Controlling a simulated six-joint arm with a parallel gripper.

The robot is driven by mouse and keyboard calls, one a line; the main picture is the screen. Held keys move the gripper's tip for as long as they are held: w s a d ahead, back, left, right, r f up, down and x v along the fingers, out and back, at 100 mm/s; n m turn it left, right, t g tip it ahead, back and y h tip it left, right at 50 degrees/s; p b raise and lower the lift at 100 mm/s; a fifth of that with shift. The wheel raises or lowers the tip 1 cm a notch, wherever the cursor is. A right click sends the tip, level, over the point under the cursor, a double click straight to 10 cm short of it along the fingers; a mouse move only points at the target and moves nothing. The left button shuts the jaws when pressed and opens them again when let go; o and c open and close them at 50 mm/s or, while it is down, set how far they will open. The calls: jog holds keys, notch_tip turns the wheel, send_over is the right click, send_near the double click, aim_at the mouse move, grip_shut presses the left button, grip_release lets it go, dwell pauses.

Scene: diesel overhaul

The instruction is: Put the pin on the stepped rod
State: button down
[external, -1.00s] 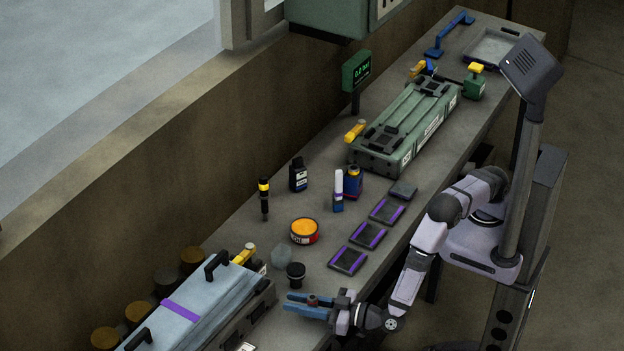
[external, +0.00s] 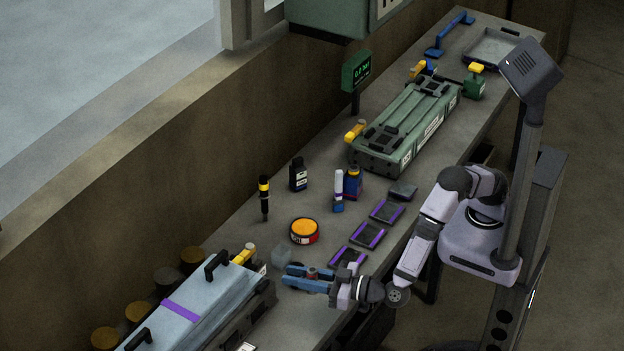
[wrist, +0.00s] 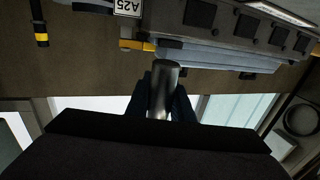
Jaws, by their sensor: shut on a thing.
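My gripper (external: 306,278) has blue fingers and is near the front edge of the bench, right of the pale blue case. It is shut on a short cylinder, which I take to be the pin. In the wrist view it is a grey metallic cylinder (wrist: 163,88) between the dark fingers (wrist: 163,100), tilted towards the bench. In the external view only a small reddish-brown part shows between the fingers. I cannot make out the stepped rod for certain; the gripper covers part of the bench behind it.
The pale blue case (external: 185,310) stands left of my gripper. An orange-topped tin (external: 304,231), a translucent block (external: 281,256) and purple-striped dark pads (external: 368,236) lie nearby. A black-and-yellow upright tool (external: 264,200) stands behind. A green engine block (external: 410,128) sits further along the bench.

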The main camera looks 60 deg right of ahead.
jog(key=w+d+r+m+h, duration=0.2)
jog(key=w+d+r+h, duration=0.1)
jog(key=w+d+r, duration=0.75)
notch_tip(320, 180, down, 14)
jog(key=a+n+y+p, duration=0.1)
jog(key=a+y, duration=0.1)
jog(key=shift+s+a+r+n+y, duration=0.2)
jog(key=shift+s+a+n+y, duration=0.1)
jog(key=shift+n, duration=0.1)
dwell(0.3)
jog(key=shift+f, duration=0.15)
jog(key=c, duration=2)
grip_release()
jog(key=shift+d+f, duration=0.1)
jog(key=shift+f, duration=0.05)
jog(key=o, duration=0.5)
jog(key=shift+c, duration=0.2)
